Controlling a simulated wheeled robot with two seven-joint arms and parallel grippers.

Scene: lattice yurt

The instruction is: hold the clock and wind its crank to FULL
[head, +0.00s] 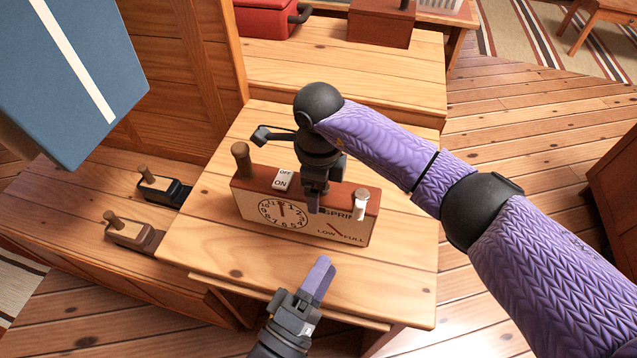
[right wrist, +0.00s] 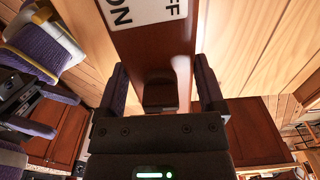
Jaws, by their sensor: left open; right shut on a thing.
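The clock (head: 255,215) is a red-brown box standing upright on a wooden table, its pale face showing a dial and a spring gauge marked LOW and FULL. The gauge's red needle (head: 335,229) leans up-left, between the marks. A brown wooden post (head: 241,160) rises at the clock's left end; a small pale piece with a knob (head: 361,204) sits at its right end. I cannot tell which is the crank. My right gripper (head: 316,195) is shut on the clock's body from above; the right wrist view shows the body (right wrist: 155,55) between its fingers. My left gripper (head: 316,280) is open, in front of the clock, apart from it.
An OFF/ON plate (head: 284,179) lies on the clock's top. Black (head: 172,190) and brown (head: 135,236) blocks with wooden pegs stand on a lower surface at left. A blue panel (head: 75,75) fills the upper left. The tabletop right of the clock is clear.

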